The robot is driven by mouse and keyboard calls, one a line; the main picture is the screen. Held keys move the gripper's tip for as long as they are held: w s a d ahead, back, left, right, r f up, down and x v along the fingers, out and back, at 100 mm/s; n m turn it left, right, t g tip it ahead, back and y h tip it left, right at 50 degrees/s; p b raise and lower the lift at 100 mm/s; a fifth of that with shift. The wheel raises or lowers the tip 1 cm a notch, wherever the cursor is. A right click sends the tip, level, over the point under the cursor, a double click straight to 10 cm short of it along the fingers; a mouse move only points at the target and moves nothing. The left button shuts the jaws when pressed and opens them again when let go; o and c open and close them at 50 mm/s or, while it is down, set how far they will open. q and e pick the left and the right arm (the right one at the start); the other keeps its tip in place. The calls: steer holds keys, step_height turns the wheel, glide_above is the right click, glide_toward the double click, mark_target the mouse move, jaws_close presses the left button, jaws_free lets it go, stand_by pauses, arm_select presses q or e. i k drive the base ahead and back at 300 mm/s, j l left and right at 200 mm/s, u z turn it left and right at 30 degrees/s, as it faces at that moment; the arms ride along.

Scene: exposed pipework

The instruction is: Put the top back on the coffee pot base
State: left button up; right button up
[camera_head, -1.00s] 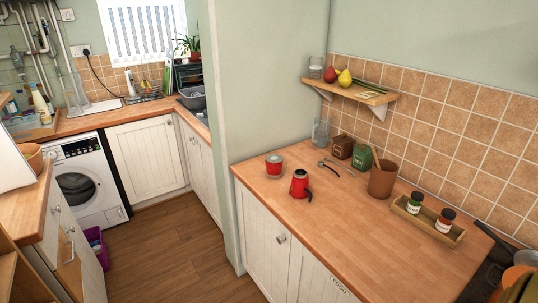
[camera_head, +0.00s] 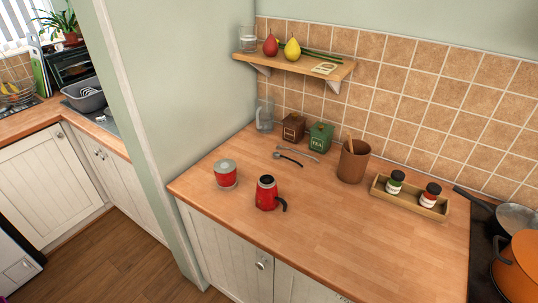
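On the wooden counter stands a red coffee pot part with a dark handle and a dark upper end (camera_head: 267,193), near the front edge. To its left and a little behind is a short red cylinder with a grey upper part (camera_head: 226,174), which looks like the pot's other part. The two stand apart and upright on the counter. I cannot tell for sure which is the base and which the top. Neither of my grippers shows in the head view.
Two spoons (camera_head: 290,158), a brown tin (camera_head: 293,128), a green tea tin (camera_head: 320,137) and a brown utensil pot (camera_head: 353,162) stand behind. A tray with two jars (camera_head: 410,196) and an orange pot (camera_head: 516,268) are right. The counter's front middle (camera_head: 350,240) is clear.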

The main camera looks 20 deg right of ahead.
mark_target(266, 200)
steer(key=i+j+z, duration=0.15)
steer(key=i+z, duration=0.2)
steer(key=z, duration=0.15)
steer(key=i+j+z, duration=0.25)
steer(key=z, duration=0.25)
steer(key=i+j+z, duration=0.45)
steer(key=k, duration=0.05)
